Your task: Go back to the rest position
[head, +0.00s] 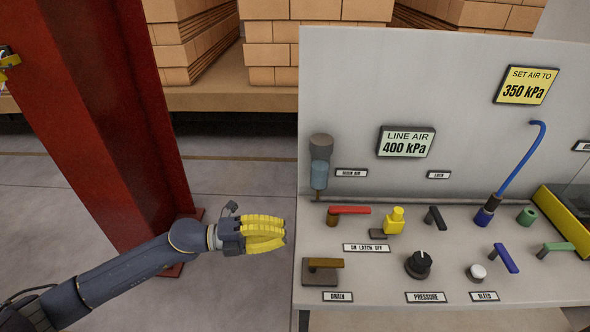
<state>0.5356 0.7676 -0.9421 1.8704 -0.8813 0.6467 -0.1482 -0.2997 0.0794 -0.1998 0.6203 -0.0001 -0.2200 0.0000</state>
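My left arm comes in from the lower left. Its gripper (275,235), with yellow ribbed fingers, hangs over the floor just left of the control bench (450,290). The fingers lie close together from this angle, so I cannot tell whether they are open or shut. I see nothing held in them. The gripper looks apart from the drain lever (325,263) and the red-handled valve (350,210) on the bench.
A red steel column (100,120) stands behind my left arm. The bench carries a black pressure knob (418,264), a yellow latch (395,220), a blue hose (523,160) and a line air display reading 400 kPa (405,142). Stacked boxes (320,40) stand behind.

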